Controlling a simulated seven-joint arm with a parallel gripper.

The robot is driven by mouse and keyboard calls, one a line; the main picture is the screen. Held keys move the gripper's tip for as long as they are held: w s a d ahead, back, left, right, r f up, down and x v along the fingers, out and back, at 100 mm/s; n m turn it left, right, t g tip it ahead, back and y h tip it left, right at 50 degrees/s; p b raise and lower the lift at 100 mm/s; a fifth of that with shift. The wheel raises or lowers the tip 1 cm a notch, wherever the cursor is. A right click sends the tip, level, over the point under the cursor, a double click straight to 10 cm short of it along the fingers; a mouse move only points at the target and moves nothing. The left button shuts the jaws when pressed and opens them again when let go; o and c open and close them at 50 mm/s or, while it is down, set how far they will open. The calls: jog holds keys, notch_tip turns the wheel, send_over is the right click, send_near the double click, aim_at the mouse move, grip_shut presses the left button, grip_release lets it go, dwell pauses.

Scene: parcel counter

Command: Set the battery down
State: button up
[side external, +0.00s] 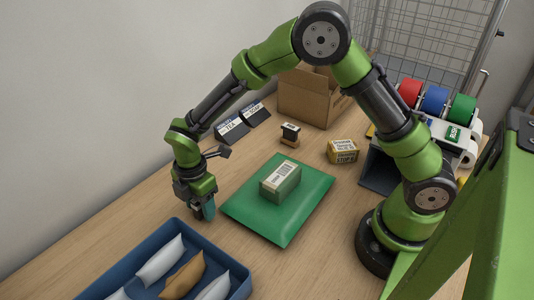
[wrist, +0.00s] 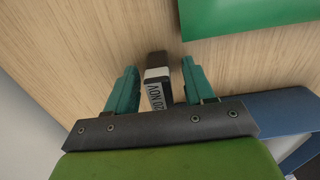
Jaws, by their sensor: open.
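A small dark block with a white label (wrist: 157,90), apparently the battery, is between the two teal fingers of my gripper (wrist: 159,67) in the wrist view. The label carries dark print. There is a gap between the block and each finger, so my gripper is open around it. The block appears to be at the wooden counter (wrist: 60,60). In the side view my gripper (side external: 208,210) points down low over the counter, left of the green mailer. I cannot make out the block there; the fingers hide it.
A green mailer (side external: 240,208) bears a labelled green box (side external: 280,182). A blue tray (side external: 235,256) with several pouches lies just in front of my gripper. Behind are a stamp (side external: 290,134), a yellow box (side external: 343,151), two signs (side external: 232,128) and an open carton (side external: 305,100). Counter left of my gripper is clear.

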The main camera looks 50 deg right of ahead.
jog(key=shift+r, duration=0.1)
notch_tip(320, 180, up, 12)
jog(key=s+d+r+m+t+y, duration=0.1)
jog(key=s+d+r+m+t, duration=0.2)
jog(key=s+d+r+m, duration=0.5)
jog(key=s+d+r+m+t+y, duration=0.1)
jog(key=s+d+r+m+t, duration=0.2)
jog(key=m, duration=1.1)
jog(key=s+d+t, duration=0.1)
jog(key=s+d, duration=0.2)
jog(key=s, duration=0.3)
jog(key=shift+s+d, duration=0.25)
jog(key=shift+d, duration=0.1)
jog(key=shift+r, duration=0.15)
